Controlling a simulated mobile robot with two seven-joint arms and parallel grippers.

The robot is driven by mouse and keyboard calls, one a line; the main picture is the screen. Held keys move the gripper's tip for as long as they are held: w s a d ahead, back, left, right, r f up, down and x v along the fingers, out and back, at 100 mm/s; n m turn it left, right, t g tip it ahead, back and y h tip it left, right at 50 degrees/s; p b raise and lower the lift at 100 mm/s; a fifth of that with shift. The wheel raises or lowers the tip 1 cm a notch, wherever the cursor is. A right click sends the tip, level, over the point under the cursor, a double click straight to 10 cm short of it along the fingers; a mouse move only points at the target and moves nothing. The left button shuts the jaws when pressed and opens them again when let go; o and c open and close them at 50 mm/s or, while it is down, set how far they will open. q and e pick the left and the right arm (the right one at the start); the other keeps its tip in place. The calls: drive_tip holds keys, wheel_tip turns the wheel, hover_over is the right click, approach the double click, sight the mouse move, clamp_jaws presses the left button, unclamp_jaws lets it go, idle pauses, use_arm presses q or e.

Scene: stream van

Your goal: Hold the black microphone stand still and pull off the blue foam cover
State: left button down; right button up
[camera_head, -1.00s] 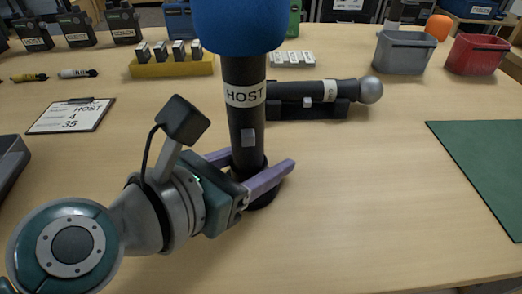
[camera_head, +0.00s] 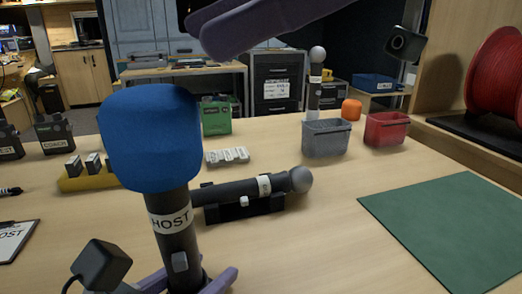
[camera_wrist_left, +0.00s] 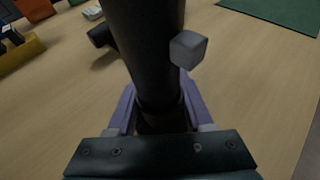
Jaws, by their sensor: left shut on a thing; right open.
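The black microphone (camera_head: 180,240), labelled HOST, stands upright on the table. The blue foam cover (camera_head: 153,138) sits over its top. My left gripper (camera_head: 190,285) is shut around the lower part of the microphone; in the left wrist view its purple fingers (camera_wrist_left: 158,112) lie on both sides of the black shaft (camera_wrist_left: 142,45). The microphone's foot is out of the head view. My right gripper (camera_head: 265,25) enters at the top of the head view, above and to the right of the cover, apart from it. Its purple fingers are partly cut off by the frame; it is open and empty.
A second microphone (camera_head: 238,192) lies in a black cradle behind the shaft. A grey bin (camera_head: 326,138) and a red bin (camera_head: 387,129) stand at the back right. A green mat (camera_head: 440,222) lies at right. A yellow block (camera_head: 78,181) stands at left.

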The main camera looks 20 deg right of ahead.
sight(187, 125)
drive_tip(key=s+f+m+t, duration=0.1)
drive_tip(key=f+m+t, duration=0.1)
drive_tip(key=m+t, duration=0.1)
drive_tip(key=s+f+m+t, duration=0.2)
drive_tip(key=m+t, duration=0.1)
drive_tip(key=t, duration=0.2)
drive_tip(key=s+f+m+t+y, duration=0.1)
drive_tip(key=f+m+t, duration=0.1)
drive_tip(key=m+t, duration=0.1)
drive_tip(key=shift+s+d+t, duration=0.15)
drive_tip(key=shift+d+t, duration=0.05)
drive_tip(key=shift+t, duration=0.2)
drive_tip(key=shift+w+a+f+m+h, duration=0.3)
drive_tip(key=shift+w+a+f+h, duration=0.1)
drive_tip(key=shift+w, duration=0.15)
drive_tip(key=x, duration=1)
drive_tip(key=shift+w+r, duration=0.1)
